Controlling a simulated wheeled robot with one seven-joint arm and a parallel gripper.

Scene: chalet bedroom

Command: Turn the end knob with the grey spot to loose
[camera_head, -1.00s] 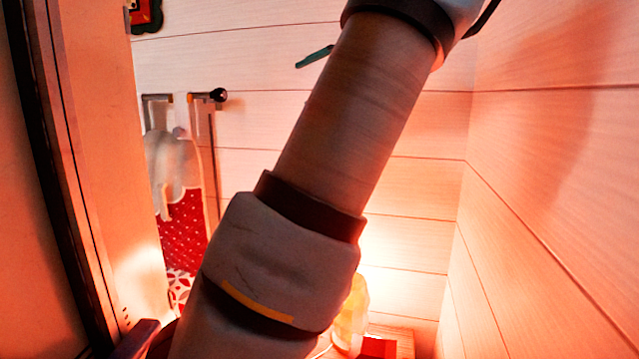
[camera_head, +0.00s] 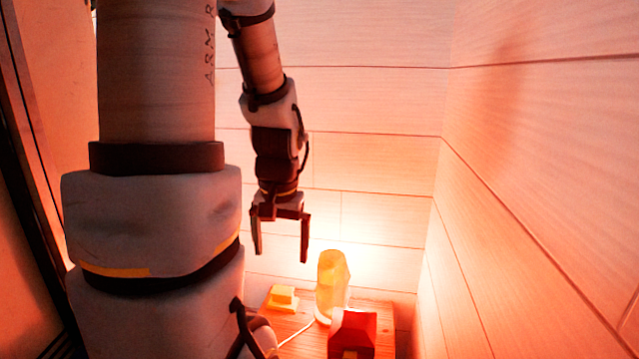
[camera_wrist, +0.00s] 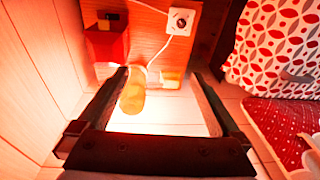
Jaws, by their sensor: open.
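I cannot make out an end knob with a grey spot in either current view. In the head view, my arm covers the left part of the back wall. My gripper (camera_head: 281,255) points down with its two fingers spread and nothing between them. It is above and behind the small wooden table, near the back wall. In the wrist view my gripper (camera_wrist: 160,78) also shows open and empty, its fingers reaching towards the lamp and table.
A glowing yellow lamp (camera_head: 331,285), a yellow block (camera_head: 283,297) and a red box (camera_head: 352,333) stand on the wooden table (camera_head: 300,320). A plank wall (camera_head: 540,180) closes the right side. Red-and-white patterned bedding (camera_wrist: 270,45) lies right in the wrist view.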

